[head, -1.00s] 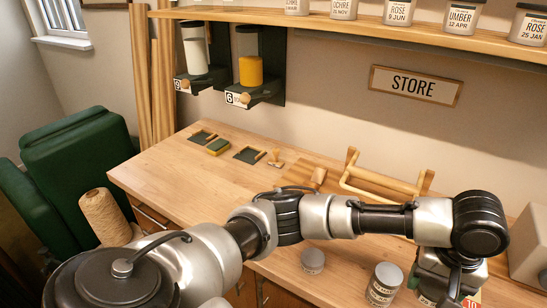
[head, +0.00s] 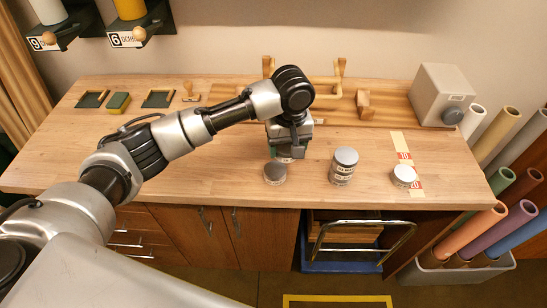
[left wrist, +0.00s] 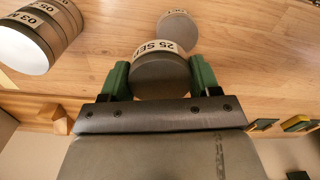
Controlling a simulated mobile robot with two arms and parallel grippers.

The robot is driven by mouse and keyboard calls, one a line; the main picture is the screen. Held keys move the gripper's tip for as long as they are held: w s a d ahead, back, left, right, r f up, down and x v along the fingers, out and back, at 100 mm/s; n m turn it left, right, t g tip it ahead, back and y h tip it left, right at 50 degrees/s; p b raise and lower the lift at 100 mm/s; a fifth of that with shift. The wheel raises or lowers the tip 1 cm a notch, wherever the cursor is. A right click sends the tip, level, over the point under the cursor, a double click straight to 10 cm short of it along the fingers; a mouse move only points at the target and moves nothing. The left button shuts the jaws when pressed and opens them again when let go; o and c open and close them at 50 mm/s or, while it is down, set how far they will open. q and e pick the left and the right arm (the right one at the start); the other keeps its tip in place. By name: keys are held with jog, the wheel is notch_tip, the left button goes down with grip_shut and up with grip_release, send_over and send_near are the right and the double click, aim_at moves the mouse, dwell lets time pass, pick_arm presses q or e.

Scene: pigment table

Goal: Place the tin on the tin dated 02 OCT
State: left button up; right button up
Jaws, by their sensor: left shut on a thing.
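My left gripper (head: 286,150) is shut on a grey-topped tin, its green fingers on either side of it. In the left wrist view the held tin (left wrist: 160,76) has a label reading 25 SEP. A single low tin (head: 275,174) stands on the table just below and slightly left of the gripper in the head view. It also shows just beyond the held tin in the left wrist view (left wrist: 178,29). Its label there seems to end in OCT; the day is not legible. The held tin appears above it and apart from it. My right gripper is not in view.
A stack of tins (head: 343,166) stands right of the gripper. A wooden rack (head: 338,90) and a grey box (head: 440,92) are behind.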

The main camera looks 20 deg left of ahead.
aim_at(275, 169)
pick_arm(q)
jog(key=shift+s+a+f, duration=0.25)
jog(key=shift+a+f, duration=0.1)
jog(key=shift+a, duration=0.25)
jog(key=shift+s+a+f, duration=0.25)
jog(key=shift+a+f, duration=0.05)
jog(key=shift+a, duration=0.25)
jog(key=shift+a+f, duration=0.1)
jog(key=shift+f, duration=0.1)
jog(key=shift+f+p, duration=0.55)
jog(key=shift+f, duration=1.45)
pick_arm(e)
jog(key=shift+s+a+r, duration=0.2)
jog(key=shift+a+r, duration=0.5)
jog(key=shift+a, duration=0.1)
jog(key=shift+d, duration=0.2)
pick_arm(q)
jog(key=o, duration=1)
jog(key=shift+f, duration=0.1)
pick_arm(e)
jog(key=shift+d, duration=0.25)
